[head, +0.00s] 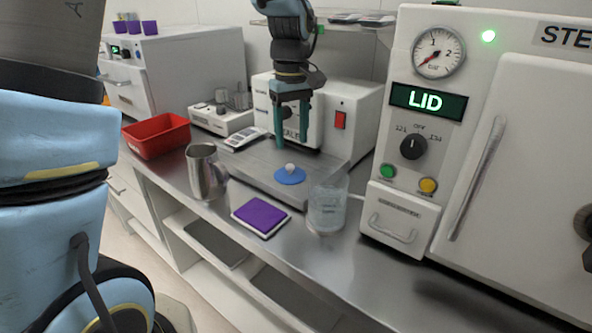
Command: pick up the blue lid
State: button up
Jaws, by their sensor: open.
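The blue lid (290,177) is a small flat blue disc with a pale knob on top. It lies on the grey plate (262,172) in front of the white sealer machine. My gripper (291,145) has dark green fingers that point down above the lid. The fingers are apart with nothing between them, and a gap shows between their tips and the lid's knob. No part of the lid appears covered.
A metal jug (205,172) stands left of the lid, and a clear beaker (327,208) stands to its right. A purple pad (261,217) lies in front. A red bin (156,135) is at the left. The sterilizer (420,150) with a lit "LID" display bounds the right side.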

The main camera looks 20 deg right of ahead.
aim_at(290, 165)
jog(key=shift+a+f+p, duration=0.15)
jog(key=shift+f+p, duration=0.35)
jog(key=shift+f, duration=1.15)
jog(key=shift+a+f+p, duration=0.1)
jog(key=shift+f+p, duration=0.35)
jog(key=shift+f, duration=1.15)
grip_shut()
